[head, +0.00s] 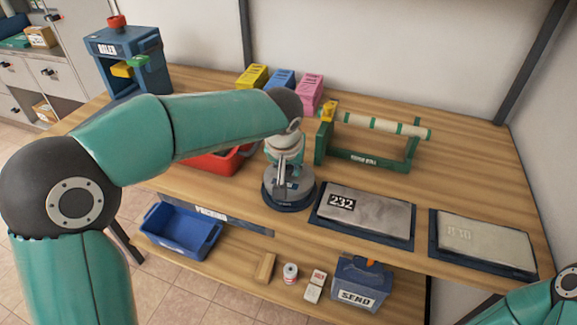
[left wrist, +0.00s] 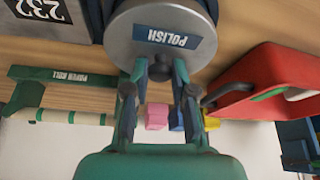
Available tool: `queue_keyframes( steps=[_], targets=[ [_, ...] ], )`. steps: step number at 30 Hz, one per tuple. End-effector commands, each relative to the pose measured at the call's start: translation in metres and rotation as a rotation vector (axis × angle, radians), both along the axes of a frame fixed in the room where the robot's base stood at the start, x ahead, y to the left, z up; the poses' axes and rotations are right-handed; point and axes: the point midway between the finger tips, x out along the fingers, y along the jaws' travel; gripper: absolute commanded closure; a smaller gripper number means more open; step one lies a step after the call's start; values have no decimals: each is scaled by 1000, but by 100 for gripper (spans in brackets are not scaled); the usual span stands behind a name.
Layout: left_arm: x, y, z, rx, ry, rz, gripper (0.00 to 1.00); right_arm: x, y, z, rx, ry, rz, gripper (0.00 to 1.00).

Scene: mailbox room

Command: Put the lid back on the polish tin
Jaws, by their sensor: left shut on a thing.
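The round polish tin (head: 290,203), with a dark blue rim, stands at the middle front of the wooden bench. My left gripper (head: 283,182) reaches down over its middle from above. In the left wrist view, the left gripper (left wrist: 160,82) is shut on the small dark knob of the lid. A grey round surface with a blue POLISH label (left wrist: 161,38) shows right beyond the knob. The fingers hide part of the lid in the head view, and I cannot tell whether it rests on the tin or hovers just above. My right gripper is out of view.
A red bin (head: 217,164) is left of the tin, and a green paper-roll stand (head: 365,162) is behind it to the right. Slabs marked 232 (head: 375,218) and 830 (head: 485,246) lie to the right. A blue tray (head: 180,232) and a SEND box (head: 360,285) are on the lower shelf.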

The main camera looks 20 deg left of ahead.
Motion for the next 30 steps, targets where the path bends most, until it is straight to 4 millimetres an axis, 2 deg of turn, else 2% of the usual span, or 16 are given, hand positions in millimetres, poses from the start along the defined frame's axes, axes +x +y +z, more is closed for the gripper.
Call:
queue_keyframes(
  steps=[14,15,19,20,26,30],
  targets=[
    [0,0,0,0,-1,0,100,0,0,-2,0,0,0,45],
    [0,0,0,0,-1,0,70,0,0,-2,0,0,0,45],
    [0,0,0,0,0,0,48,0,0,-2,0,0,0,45],
    [0,0,0,0,0,0,46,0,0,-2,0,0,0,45],
    [0,0,0,0,0,0,46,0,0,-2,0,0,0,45],
    [0,0,0,0,0,0,24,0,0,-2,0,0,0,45]
  ],
)
